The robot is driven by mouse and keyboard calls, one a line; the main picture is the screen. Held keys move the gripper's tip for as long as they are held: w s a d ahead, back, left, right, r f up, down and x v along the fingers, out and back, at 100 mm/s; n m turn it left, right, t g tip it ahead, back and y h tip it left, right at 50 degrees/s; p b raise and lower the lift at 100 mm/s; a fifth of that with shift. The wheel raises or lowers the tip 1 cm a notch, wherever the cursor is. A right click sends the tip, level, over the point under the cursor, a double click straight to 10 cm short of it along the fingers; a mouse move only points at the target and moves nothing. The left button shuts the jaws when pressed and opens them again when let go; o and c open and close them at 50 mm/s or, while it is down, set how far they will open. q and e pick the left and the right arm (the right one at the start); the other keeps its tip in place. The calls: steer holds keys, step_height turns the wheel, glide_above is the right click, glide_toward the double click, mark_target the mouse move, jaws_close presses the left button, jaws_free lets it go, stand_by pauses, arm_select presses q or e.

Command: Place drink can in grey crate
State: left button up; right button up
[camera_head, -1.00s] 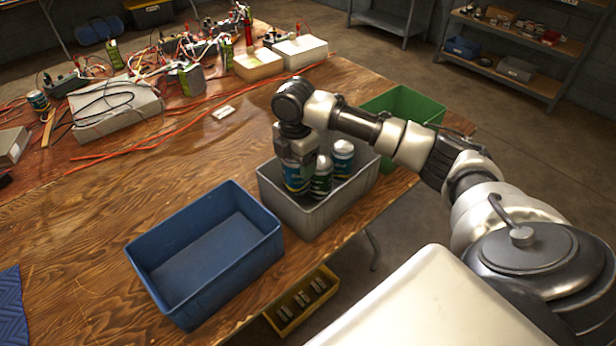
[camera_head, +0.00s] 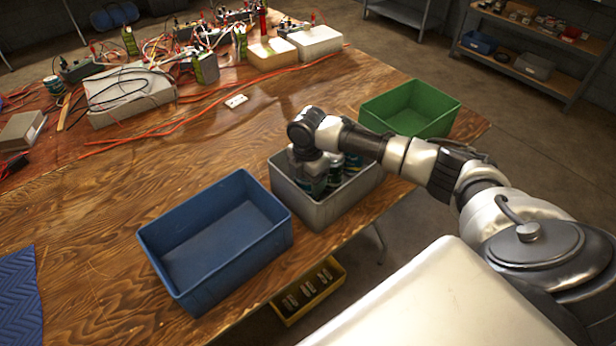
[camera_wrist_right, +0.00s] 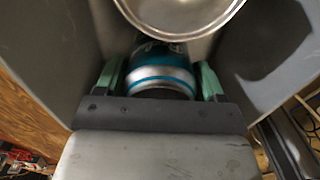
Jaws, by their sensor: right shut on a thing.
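The grey crate (camera_head: 346,207) stands at the table's front edge, between the blue and green crates. My right gripper (camera_head: 310,182) reaches down into it, shut on a drink can with a blue-teal band (camera_wrist_right: 163,72). The can sits between the two green finger pads in the right wrist view (camera_wrist_right: 160,84). In the head view the wrist and the crate wall largely hide it. Other cans (camera_head: 335,172) stand in the crate beside it. One can's silver end (camera_wrist_right: 180,12) is close to the held can. Whether the held can touches the crate floor is hidden. My left gripper is out of view.
An empty blue crate (camera_head: 172,274) is at left and an empty green crate (camera_head: 447,118) at right. A yellow bin (camera_head: 338,283) is below the table edge.

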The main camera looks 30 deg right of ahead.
steer(key=o, duration=1.1)
steer(key=shift+o, duration=0.2)
step_height(320, 180, up, 12)
steer(key=shift+r, duration=0.1)
